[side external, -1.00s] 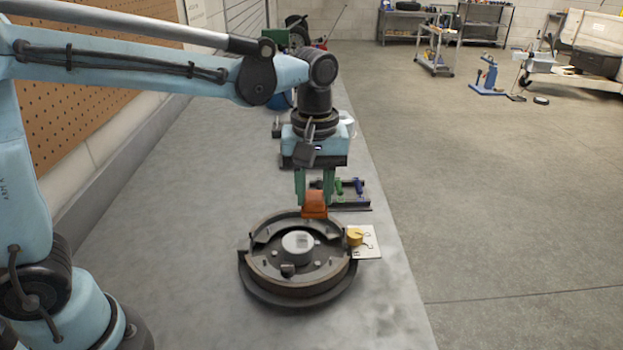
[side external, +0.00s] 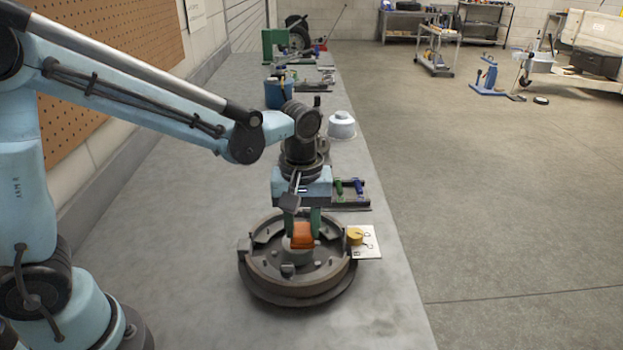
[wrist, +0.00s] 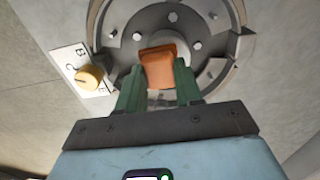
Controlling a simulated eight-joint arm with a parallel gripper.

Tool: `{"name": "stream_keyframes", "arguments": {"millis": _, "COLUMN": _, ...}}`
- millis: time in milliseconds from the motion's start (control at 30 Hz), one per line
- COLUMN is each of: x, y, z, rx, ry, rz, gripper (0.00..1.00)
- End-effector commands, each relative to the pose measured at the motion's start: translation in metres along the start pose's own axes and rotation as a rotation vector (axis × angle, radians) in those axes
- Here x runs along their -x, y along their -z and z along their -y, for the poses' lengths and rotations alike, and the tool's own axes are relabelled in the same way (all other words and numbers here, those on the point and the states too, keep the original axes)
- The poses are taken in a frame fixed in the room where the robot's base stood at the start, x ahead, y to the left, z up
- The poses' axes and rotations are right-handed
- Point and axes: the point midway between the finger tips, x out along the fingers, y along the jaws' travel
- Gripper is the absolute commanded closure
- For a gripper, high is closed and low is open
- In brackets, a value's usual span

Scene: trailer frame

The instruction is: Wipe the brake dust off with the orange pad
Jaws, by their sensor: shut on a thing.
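My gripper (side external: 302,228) has green fingers shut on the orange pad (side external: 302,236). The pad also shows between the fingers in the wrist view (wrist: 159,68). It is over the middle of the round brake assembly (side external: 270,280), in front of the light hub disc. I cannot tell whether the pad touches the hub. In the wrist view the brake's backing plate (wrist: 128,30) shows several bolt heads around the pad. Much of the hub is hidden behind the pad. Dust cannot be made out clearly.
A yellow knob (side external: 355,236) sits on a white marked card (side external: 370,246) right of the brake. Behind are a rack with blue and green tools (side external: 350,192), a white lidded container (side external: 341,126) and a blue bin (side external: 279,95). The bench front is clear.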

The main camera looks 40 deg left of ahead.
Motion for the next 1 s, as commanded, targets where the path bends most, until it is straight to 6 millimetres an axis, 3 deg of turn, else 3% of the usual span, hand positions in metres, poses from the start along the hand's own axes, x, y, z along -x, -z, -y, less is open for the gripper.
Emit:
{"name": "stream_keyframes", "arguments": {"millis": 200, "x": -0.002, "y": 0.000, "z": 0.021, "rx": 0.002, "ry": 0.000, "rz": 0.000, "gripper": 0.93}}
{"name": "stream_keyframes", "arguments": {"millis": 633, "x": 0.000, "y": 0.000, "z": -0.021, "rx": -0.001, "ry": -0.001, "rz": 0.000, "gripper": 0.93}}
{"name": "stream_keyframes", "arguments": {"millis": 1000, "x": 0.040, "y": 0.000, "z": -0.020, "rx": 0.000, "ry": -0.001, "rz": 0.000, "gripper": 0.93}}
